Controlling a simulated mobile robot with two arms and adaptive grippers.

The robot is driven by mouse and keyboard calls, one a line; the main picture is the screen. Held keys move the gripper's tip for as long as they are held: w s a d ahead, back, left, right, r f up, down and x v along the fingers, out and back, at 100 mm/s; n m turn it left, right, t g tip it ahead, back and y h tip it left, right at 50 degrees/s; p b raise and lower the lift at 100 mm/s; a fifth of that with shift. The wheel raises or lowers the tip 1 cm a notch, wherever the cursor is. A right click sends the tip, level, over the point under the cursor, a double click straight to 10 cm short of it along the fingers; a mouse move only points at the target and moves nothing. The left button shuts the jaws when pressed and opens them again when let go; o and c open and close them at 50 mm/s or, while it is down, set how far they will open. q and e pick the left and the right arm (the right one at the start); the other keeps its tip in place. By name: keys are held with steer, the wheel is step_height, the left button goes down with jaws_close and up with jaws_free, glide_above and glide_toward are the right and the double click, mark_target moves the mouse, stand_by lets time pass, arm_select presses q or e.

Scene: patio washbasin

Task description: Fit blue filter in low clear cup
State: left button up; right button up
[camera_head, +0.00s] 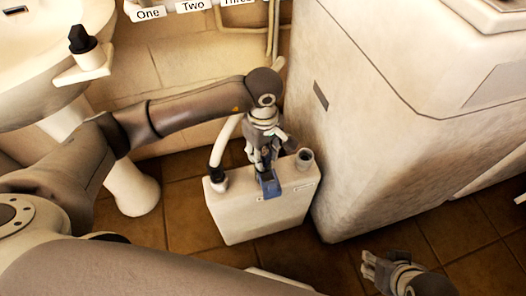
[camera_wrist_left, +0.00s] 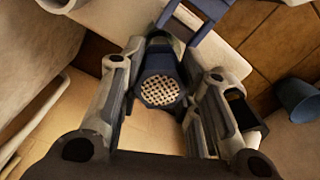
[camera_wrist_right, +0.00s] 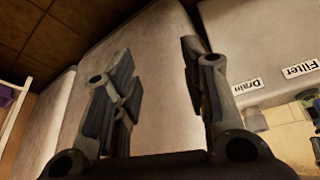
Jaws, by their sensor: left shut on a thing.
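My left gripper (camera_head: 264,152) is over the top of a white tank. In the left wrist view it is shut on the blue filter (camera_wrist_left: 160,90), a dark blue piece with a pale perforated round end facing the camera. The filter also shows as a small dark blue patch between the fingers in the head view. I cannot make out the low clear cup for certain; the fingers and filter hide what lies behind them. My right gripper (camera_head: 374,268) is at the lower right in the head view. In the right wrist view its fingers are apart and empty.
The white tank (camera_head: 255,220) stands on brown tiles, with a blue clip (camera_head: 269,184), a black-capped hose (camera_head: 218,178) and an open neck (camera_head: 305,158). A large pale cabinet (camera_head: 380,130) stands close on its right. A basin (camera_head: 40,100) is at left. A blue cup-like thing (camera_wrist_left: 298,98) shows.

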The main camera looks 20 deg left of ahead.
arm_select(q)
steer(key=shift+f, duration=0.1)
arm_select(e)
steer(key=shift+w+a, duration=0.1)
steer(key=shift+w, duration=0.15)
steer(key=shift+w+a+t, duration=0.1)
steer(key=shift+w+t, duration=0.1)
steer(key=shift+t, duration=0.1)
arm_select(q)
steer(key=shift+f, duration=0.1)
arm_select(e)
steer(key=shift+w+a+r, duration=0.15)
steer(key=shift+w+r, duration=0.05)
steer(key=shift+w, duration=0.25)
arm_select(q)
steer(key=shift+f+b, duration=0.1)
steer(key=shift+b, duration=0.2)
arm_select(e)
steer(key=shift+w+a+r+t, duration=0.1)
steer(key=shift+w+r+t, duration=0.05)
steer(key=shift+w+t, duration=0.25)
arm_select(q)
steer(key=shift+f, duration=0.15)
arm_select(e)
steer(key=shift+w+a+r+t+y, duration=0.2)
steer(key=shift+w+a+t+y, duration=0.1)
steer(key=shift+w, duration=0.25)
